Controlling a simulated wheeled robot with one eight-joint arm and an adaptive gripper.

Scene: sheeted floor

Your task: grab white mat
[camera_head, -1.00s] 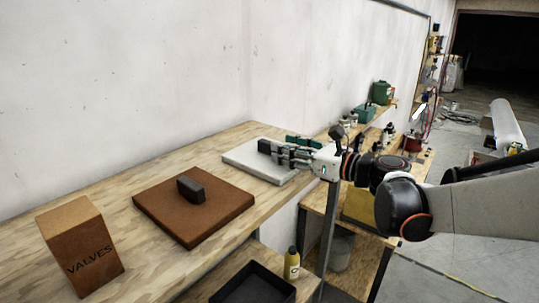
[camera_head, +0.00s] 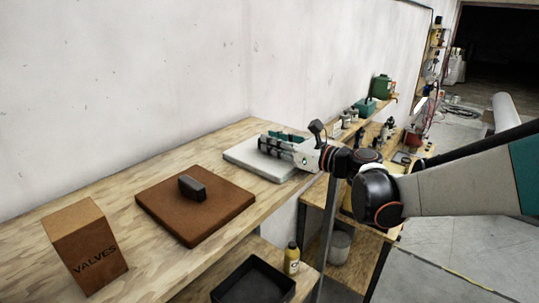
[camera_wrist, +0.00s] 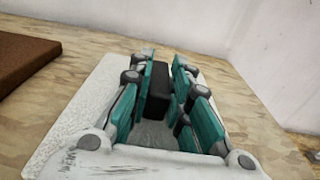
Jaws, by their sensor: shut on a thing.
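The white mat (camera_head: 238,152) lies flat on the wooden shelf near the wall corner; it also shows under my gripper in the wrist view (camera_wrist: 78,118). My gripper (camera_head: 268,143) is low over this mat. In the wrist view its teal-padded fingers (camera_wrist: 160,78) are on both sides of a black block (camera_wrist: 157,88) standing on the mat, and it is shut on that block. In the head view the fingers mostly hide this block. I cannot tell whether the fingers touch the mat.
A brown mat (camera_head: 225,212) with another dark block (camera_head: 192,187) lies to the left. A VALVES box (camera_head: 85,245) stands at the near left. Below are a black tray (camera_head: 252,281) and a yellow bottle (camera_head: 291,258). The white wall is close behind.

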